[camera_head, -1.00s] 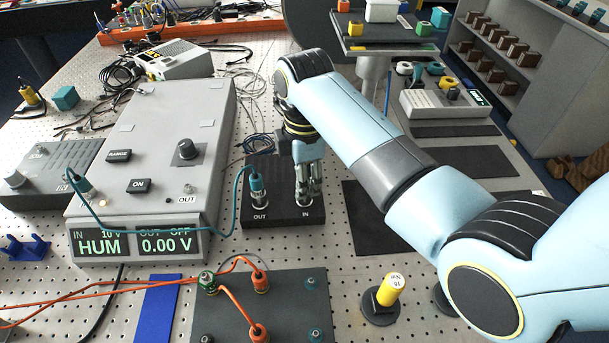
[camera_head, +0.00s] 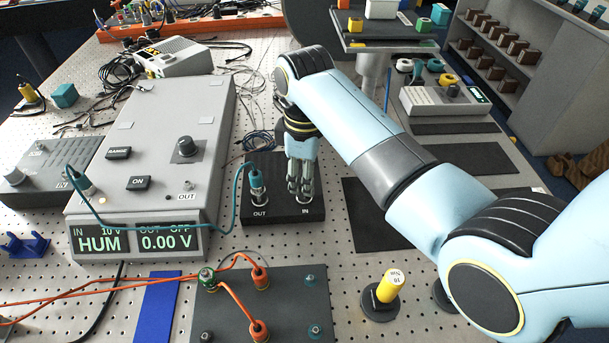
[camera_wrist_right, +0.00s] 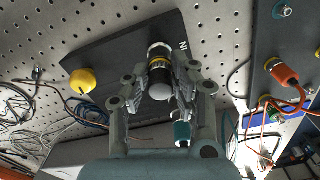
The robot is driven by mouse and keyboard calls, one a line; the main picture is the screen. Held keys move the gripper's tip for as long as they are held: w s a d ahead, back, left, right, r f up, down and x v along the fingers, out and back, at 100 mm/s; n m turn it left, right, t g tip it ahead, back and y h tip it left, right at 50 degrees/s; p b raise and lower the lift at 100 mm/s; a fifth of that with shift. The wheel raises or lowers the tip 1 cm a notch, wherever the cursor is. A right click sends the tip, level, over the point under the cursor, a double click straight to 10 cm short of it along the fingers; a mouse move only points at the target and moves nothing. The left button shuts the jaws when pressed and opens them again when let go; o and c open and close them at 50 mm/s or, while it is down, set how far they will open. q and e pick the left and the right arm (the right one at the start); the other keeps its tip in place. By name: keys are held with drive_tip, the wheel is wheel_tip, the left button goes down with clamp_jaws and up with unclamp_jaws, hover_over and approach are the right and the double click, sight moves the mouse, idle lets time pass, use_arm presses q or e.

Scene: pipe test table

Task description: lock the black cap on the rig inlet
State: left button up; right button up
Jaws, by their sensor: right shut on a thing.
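The black rig box (camera_head: 283,212) stands in the middle of the table, with sockets marked OUT and IN. My right gripper (camera_head: 301,190) is over the IN socket, fingers pointing down; it also shows in the right wrist view (camera_wrist_right: 160,84). It is shut on the black cap (camera_wrist_right: 160,76), which has a grey end and stands in line with the pale metal inlet (camera_wrist_right: 159,49) beside the IN label. The fingers hide part of the cap, so I cannot tell whether it is locked. My left gripper is not in view.
A teal plug (camera_head: 257,182) with its cable sits at OUT, close left of my fingers. The grey meter (camera_head: 150,160) stands further left. A dark panel (camera_head: 285,300) with orange leads is in front. A yellow-topped post (camera_head: 389,286) stands to the right.

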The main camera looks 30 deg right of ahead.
drive_tip(key=shift+s+f, duration=0.1)
drive_tip(key=shift+m, duration=0.7)
drive_tip(key=o, duration=0.9)
wheel_tip(320, 180, up, 8)
drive_tip(key=shift+f, duration=0.2)
